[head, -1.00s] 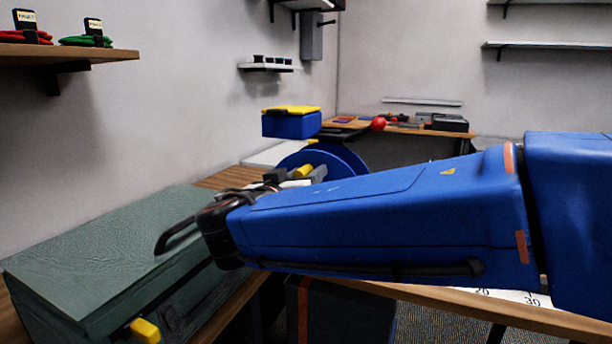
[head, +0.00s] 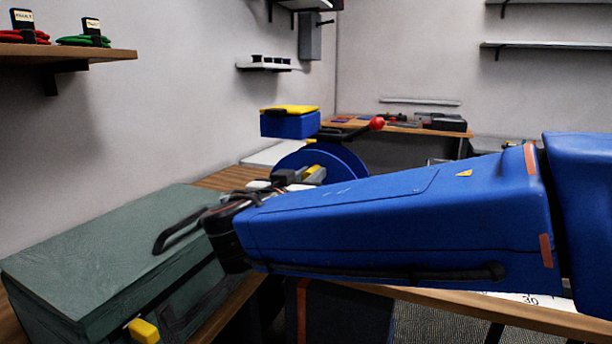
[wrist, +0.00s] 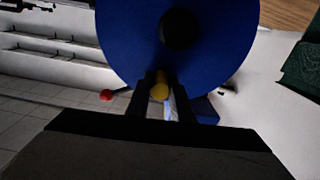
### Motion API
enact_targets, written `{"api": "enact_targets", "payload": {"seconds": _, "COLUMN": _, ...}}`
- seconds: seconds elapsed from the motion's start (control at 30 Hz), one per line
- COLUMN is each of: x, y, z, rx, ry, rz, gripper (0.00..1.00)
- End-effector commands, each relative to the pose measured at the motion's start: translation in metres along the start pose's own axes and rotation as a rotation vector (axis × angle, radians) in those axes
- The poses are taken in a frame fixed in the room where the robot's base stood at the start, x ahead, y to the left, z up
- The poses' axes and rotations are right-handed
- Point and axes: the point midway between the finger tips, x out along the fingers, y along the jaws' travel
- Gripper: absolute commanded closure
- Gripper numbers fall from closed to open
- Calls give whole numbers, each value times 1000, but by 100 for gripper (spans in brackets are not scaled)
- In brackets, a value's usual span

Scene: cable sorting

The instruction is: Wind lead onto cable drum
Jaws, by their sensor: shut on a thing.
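The blue cable drum (head: 345,158) stands on the bench behind my arm in the head view, its lower part hidden. In the wrist view the drum's round blue flange (wrist: 120,45) fills the upper middle, with a dark hub at its centre. A yellow crank handle (wrist: 160,88) lies between my two dark fingers, and my gripper (wrist: 162,92) is shut on it. The handle also shows in the head view (head: 313,171), beside grey finger parts. I cannot clearly make out the lead on the drum.
A green case (head: 110,255) with a yellow latch (head: 143,331) sits on the bench at the left. A blue box with a yellow lid (head: 290,123) shows beyond the drum. A wall shelf (head: 70,57) holds red and green coils. A far desk (head: 400,129) carries small items.

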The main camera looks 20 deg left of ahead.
Motion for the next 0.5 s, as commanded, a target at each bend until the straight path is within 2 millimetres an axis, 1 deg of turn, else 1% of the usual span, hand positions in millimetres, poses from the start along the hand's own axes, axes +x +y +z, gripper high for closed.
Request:
{"api": "enact_targets", "payload": {"seconds": 0.3, "x": -1, "y": 19, "z": 6, "rx": 254, "ry": -1, "rz": -1, "gripper": 100}}
{"api": "enact_targets", "payload": {"seconds": 0.5, "x": -1, "y": 28, "z": 12, "rx": 392, "ry": 0, "rz": -1, "gripper": 100}}
